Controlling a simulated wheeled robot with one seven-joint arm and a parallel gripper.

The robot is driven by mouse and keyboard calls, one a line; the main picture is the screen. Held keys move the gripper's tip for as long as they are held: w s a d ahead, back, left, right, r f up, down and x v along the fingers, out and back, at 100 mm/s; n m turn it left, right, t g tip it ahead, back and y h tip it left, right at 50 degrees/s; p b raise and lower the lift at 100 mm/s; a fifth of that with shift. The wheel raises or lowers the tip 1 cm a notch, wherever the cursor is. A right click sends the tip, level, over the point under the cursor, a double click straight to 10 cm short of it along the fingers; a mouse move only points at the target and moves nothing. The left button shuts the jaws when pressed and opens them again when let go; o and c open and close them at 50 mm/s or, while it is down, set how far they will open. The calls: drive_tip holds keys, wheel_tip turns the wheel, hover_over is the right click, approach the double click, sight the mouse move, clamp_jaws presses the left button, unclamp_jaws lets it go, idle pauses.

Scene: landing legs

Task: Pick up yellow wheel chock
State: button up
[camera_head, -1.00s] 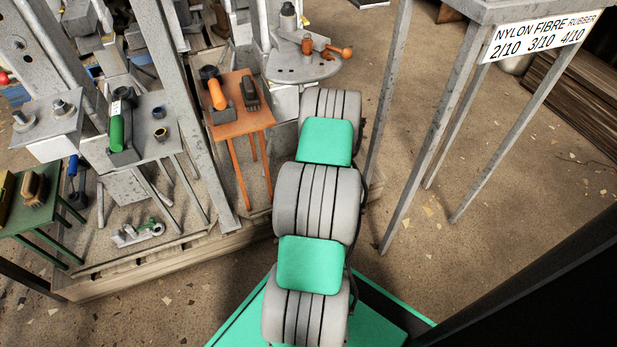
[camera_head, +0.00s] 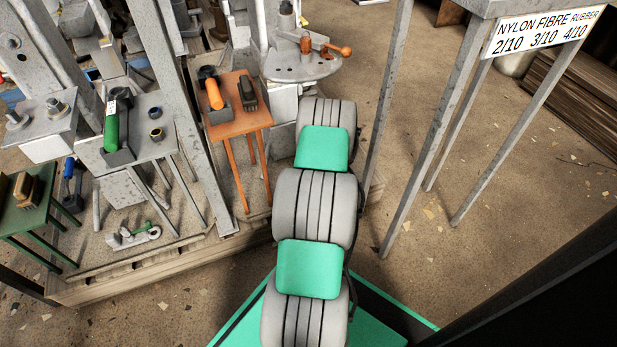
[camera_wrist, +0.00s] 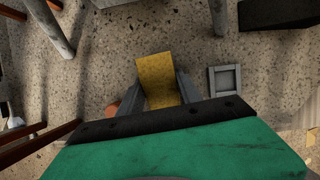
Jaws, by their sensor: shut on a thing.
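The yellow wheel chock (camera_wrist: 158,78) shows in the wrist view, between the two grey fingers of my gripper (camera_wrist: 160,88). The fingers are shut on it, one on each side. Its lower part is hidden behind the dark edge and green body of my gripper. Speckled floor lies behind the chock in that view; I cannot tell how far below it is. In the head view my grey and green arm reaches away up the middle, and it hides the gripper and the chock.
In the head view an orange table (camera_head: 238,122), a grey table (camera_head: 145,145) and a green table (camera_head: 38,215) with tools stand left. A metal stand with a rubber sign (camera_head: 545,30) is at right. A grey square frame (camera_wrist: 225,80) lies right of the chock in the wrist view.

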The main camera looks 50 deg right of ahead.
clamp_jaws()
